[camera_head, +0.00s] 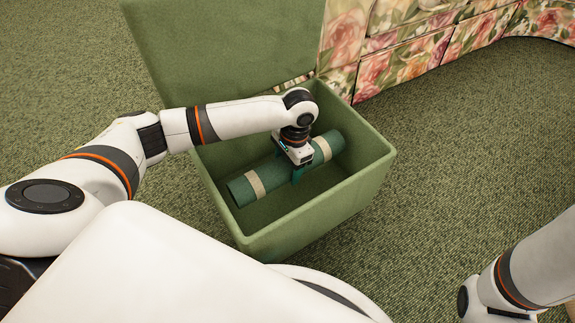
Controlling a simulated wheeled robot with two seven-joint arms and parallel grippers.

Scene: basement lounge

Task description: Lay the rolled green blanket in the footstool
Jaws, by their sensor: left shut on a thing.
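The rolled green blanket (274,174), dark green with two beige bands, lies slantwise inside the open green footstool (318,212). My left gripper (298,176) reaches down into the footstool and is shut on the blanket near its middle. The blanket is below the footstool's rim; I cannot tell whether it touches the floor of the box. The footstool's lid (222,50) stands open at the back. Part of my right arm shows at the lower right, but its gripper is out of view.
A floral-patterned sofa (425,50) stands right behind the footstool, close to its back right corner. Green carpet (450,180) is clear to the right and front of the footstool.

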